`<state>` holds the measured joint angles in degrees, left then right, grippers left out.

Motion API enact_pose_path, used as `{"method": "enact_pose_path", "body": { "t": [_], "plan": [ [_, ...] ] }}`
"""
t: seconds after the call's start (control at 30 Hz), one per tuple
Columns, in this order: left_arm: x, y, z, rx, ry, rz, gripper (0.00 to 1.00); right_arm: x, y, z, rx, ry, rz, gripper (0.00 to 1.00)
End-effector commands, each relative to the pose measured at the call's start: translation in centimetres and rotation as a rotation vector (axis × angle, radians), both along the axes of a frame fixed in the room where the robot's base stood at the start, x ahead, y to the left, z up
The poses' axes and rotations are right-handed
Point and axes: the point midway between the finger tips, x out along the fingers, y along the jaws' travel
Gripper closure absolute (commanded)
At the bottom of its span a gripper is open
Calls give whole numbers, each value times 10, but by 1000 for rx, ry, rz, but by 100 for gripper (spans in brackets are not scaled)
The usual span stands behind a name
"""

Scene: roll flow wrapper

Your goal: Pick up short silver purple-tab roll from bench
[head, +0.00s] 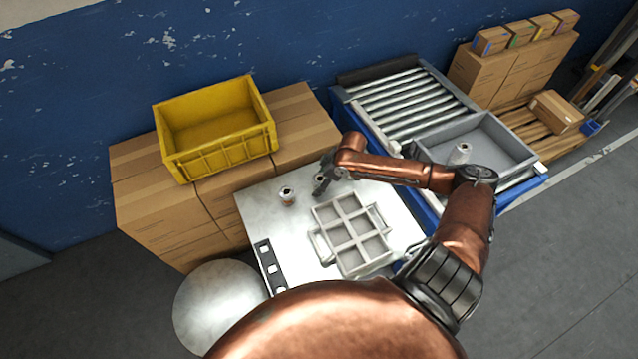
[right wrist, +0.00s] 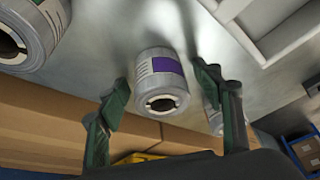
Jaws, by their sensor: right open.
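In the right wrist view, the short silver roll with a purple tab (right wrist: 166,70) stands on the bench, its round hollow end facing the camera. My right gripper (right wrist: 163,95) is open, with one finger on each side of this roll and the roll a little beyond the fingertips; I see no clear contact. In the head view, my right gripper (head: 322,187) is low over the back of the bench (head: 258,205), and a small roll end (head: 319,177) shows beside it, partly hidden. My left gripper is not in view.
Another silver roll (right wrist: 38,30) is at the wrist view's left; a further roll (right wrist: 212,115) is partly behind the right finger. A grey divided tray (head: 337,238) lies on the bench. Cartons (head: 215,205) with a yellow crate (head: 222,160) stand behind; a conveyor (head: 410,105) is right.

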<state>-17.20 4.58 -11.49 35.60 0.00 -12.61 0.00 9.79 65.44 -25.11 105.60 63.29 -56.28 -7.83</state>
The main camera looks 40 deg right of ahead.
Motion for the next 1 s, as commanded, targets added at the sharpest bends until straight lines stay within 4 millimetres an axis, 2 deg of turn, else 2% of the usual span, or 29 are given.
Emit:
{"method": "enact_pose_path", "body": {
  "t": [0.13,0.83,1.0],
  "plan": [
    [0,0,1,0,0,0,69,1,0,2,-1,-1,1,41],
    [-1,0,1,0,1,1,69,1,0,2,0,0,1,88],
    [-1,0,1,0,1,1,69,1,0,2,-1,-2,1,89]
  ]
}}
